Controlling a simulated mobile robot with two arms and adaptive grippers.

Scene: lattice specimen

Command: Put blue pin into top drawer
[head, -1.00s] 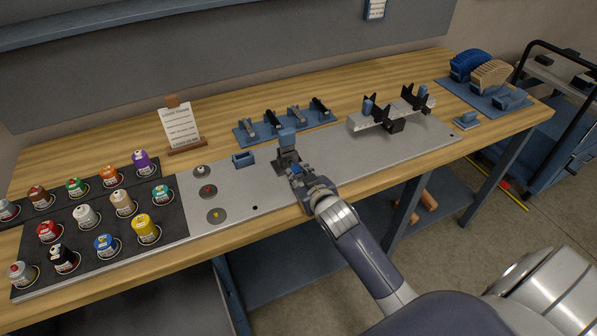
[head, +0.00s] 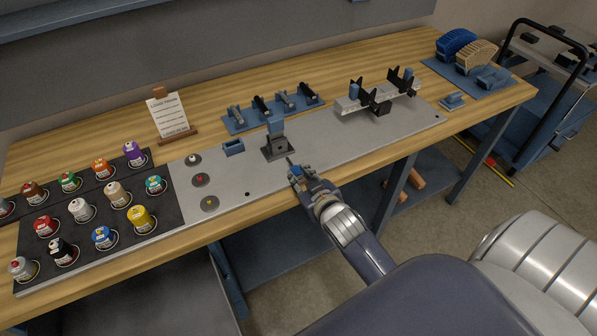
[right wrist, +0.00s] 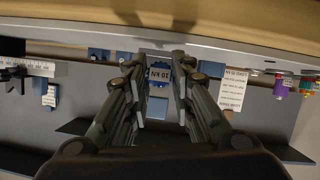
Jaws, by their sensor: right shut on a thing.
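My right gripper (head: 296,174) is over the front edge of the workbench, in front of the black stand (head: 278,152). It is shut on a small blue piece, which I take for the blue pin; the fingers hide most of it and its shape is unclear. In the right wrist view a blue piece with a lettered face (right wrist: 160,74) shows between the fingertips. No drawer can be made out. My left gripper is not in view.
Paint pots stand on the dark mat (head: 125,228) at left. A sign (head: 168,116) stands behind the grey plate (head: 330,140). A blue rack (head: 235,128), a rail fixture (head: 375,97) and a blue mat (head: 440,68) lie farther back. A cart (head: 565,90) is at right.

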